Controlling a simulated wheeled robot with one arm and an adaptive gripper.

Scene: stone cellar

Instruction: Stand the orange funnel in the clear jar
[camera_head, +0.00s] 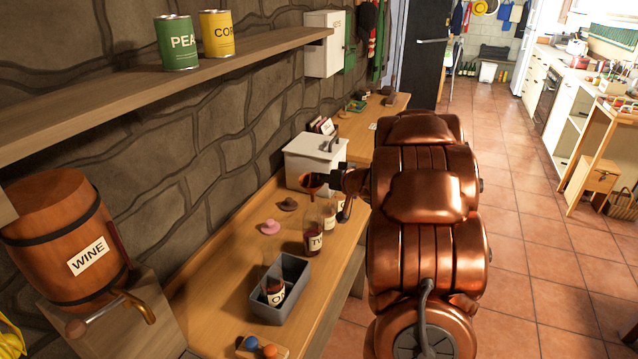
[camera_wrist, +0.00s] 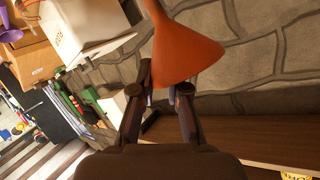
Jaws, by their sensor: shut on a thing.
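My gripper (camera_head: 324,178) is shut on the orange funnel (camera_head: 311,182), held in the air above the bench. In the wrist view the gripper (camera_wrist: 164,84) has the orange funnel (camera_wrist: 186,50) between its fingers, with the wide cone facing right and down. Below the funnel stand several see-through jars with white labels. The nearest, a jar lettered "TW" (camera_head: 313,238), has dark contents in its lower part. Another jar (camera_head: 329,212) stands behind it, and one more (camera_head: 344,206) is partly hidden by my arm. I cannot tell which is the clear jar.
A grey bin (camera_head: 298,278) with a labelled jar (camera_head: 274,291) inside stands nearer on the bench (camera_head: 222,292). Pink (camera_head: 270,227) and brown (camera_head: 288,204) knobbed pieces lie by the wall. A white box (camera_head: 308,162) stands behind. A shelf (camera_head: 120,92) overhangs at left.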

